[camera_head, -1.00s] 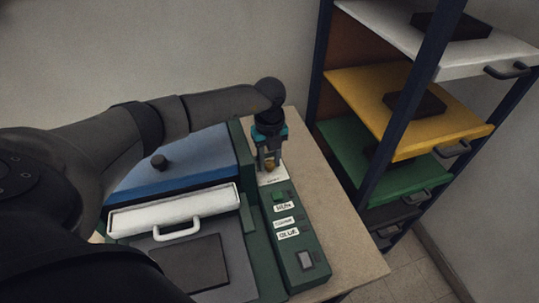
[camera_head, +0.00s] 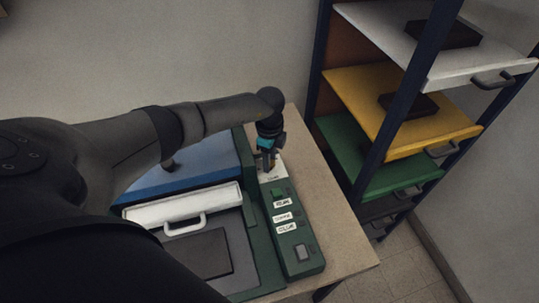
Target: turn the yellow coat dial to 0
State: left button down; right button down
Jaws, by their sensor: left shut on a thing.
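The yellow coat dial (camera_head: 267,171) is at the far end of the green control panel (camera_head: 309,262), mostly hidden by the fingers. My left gripper (camera_head: 267,166) points down over it and is shut on it. The dial's pointer and scale cannot be read from here. A white label plate lies just in front of the dial. My right gripper is not in view.
The panel carries a green button (camera_head: 278,194), several white labels and a grey switch (camera_head: 302,252). Left of it is a machine with a blue lid (camera_head: 205,160) and a white handled bar (camera_head: 180,208). A shelf rack with white, yellow (camera_head: 440,133) and green trays stands at the right.

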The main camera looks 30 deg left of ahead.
pick_arm(q)
jog(key=shift+n+p, duration=0.3)
jog(key=shift+n, duration=0.3)
jog(key=c, duration=0.5)
grip_release()
notch_tip(320, 180, up, 15)
jog(key=shift+r, duration=0.15)
dwell(0.6)
